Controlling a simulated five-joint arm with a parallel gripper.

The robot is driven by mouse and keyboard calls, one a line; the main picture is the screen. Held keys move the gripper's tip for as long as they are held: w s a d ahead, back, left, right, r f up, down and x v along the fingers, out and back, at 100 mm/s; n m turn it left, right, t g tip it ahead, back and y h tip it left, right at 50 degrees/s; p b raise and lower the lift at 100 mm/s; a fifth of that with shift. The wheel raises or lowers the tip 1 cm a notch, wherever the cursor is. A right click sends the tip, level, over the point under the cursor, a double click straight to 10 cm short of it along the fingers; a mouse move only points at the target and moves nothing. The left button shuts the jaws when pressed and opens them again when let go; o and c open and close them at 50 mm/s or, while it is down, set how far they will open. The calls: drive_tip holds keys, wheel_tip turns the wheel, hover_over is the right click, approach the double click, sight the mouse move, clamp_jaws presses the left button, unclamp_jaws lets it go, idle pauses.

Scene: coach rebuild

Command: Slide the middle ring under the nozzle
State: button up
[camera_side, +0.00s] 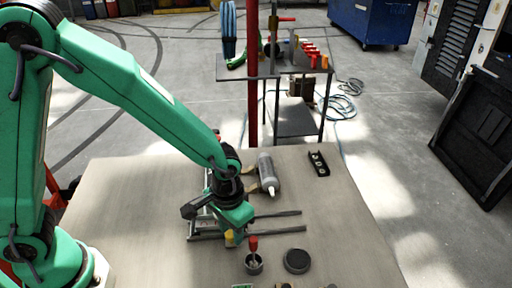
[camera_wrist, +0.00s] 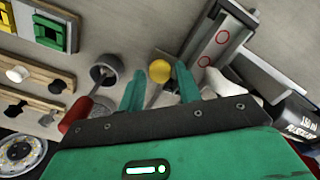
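The knob also shows in the side view (camera_side: 229,238), just below my gripper (camera_side: 232,230), whose fingers are mostly hidden there. A grey bottle (camera_side: 268,172) with a white nozzle (camera_side: 272,190) lies behind my gripper. The bottle (camera_wrist: 298,120) is at the right in the wrist view.
A red-handled tool (camera_side: 253,243) stands in a dark cup (camera_side: 254,264) near the knob. A black disc (camera_side: 296,260) lies right of it. Two grey rails (camera_side: 275,215) extend right from my gripper. A black strip with round holes (camera_side: 318,163) lies behind.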

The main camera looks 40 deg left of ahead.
drive_tip(key=shift+r, duration=0.1)
drive_tip(key=shift+r, duration=3.85)
drive_tip(key=s+a+r+t, duration=0.2)
drive_tip(key=s+a+r, duration=0.2)
drive_tip(key=a, duration=0.5)
drive_tip(key=s+a+r+n+t, duration=0.1)
drive_tip(key=s+a+r+t, duration=0.2)
drive_tip(key=a+r, duration=0.6)
drive_tip(key=shift+s+r+t, duration=0.25)
drive_tip(key=shift+s+t, duration=0.05)
drive_tip(key=shift+s, duration=0.8)
